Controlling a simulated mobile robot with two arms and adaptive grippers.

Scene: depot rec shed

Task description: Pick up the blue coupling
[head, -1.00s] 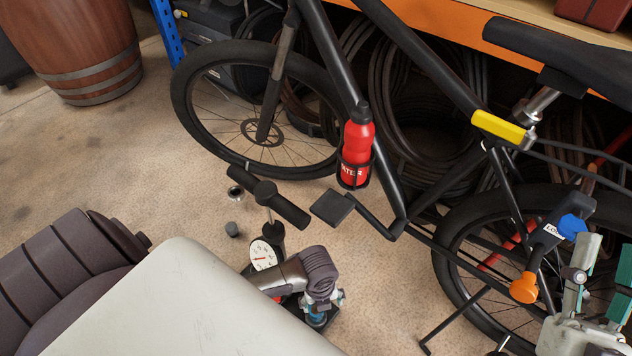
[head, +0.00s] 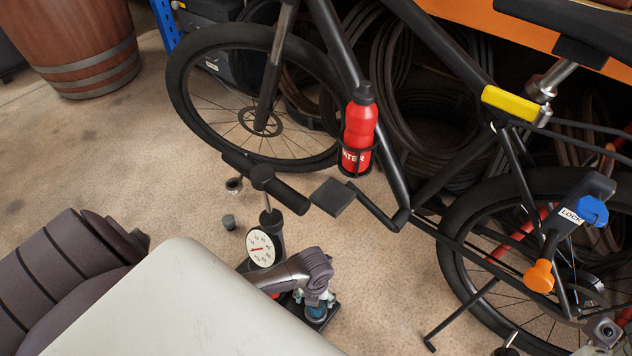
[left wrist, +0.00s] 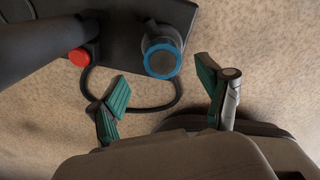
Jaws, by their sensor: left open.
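The blue coupling (head: 316,311) shows as a small blue ring on a round grey piece by the black pump base, low in the head view. In the left wrist view the blue coupling (left wrist: 162,61) faces the camera beside the dark base (left wrist: 115,35). My left gripper (left wrist: 163,80) is open and empty. Its teal-padded fingers stand apart, with the coupling ahead of the gap between them; contact is not visible. In the head view my left gripper (head: 318,297) is bent down over the coupling.
The floor pump's gauge (head: 261,249) and black handle (head: 266,184) rise beside my left arm. A bicycle (head: 400,213) with a red bottle (head: 359,132) stands behind. A red knob (left wrist: 79,57) and a black hose (left wrist: 150,108) lie near the coupling. Bare floor is right of the pump.

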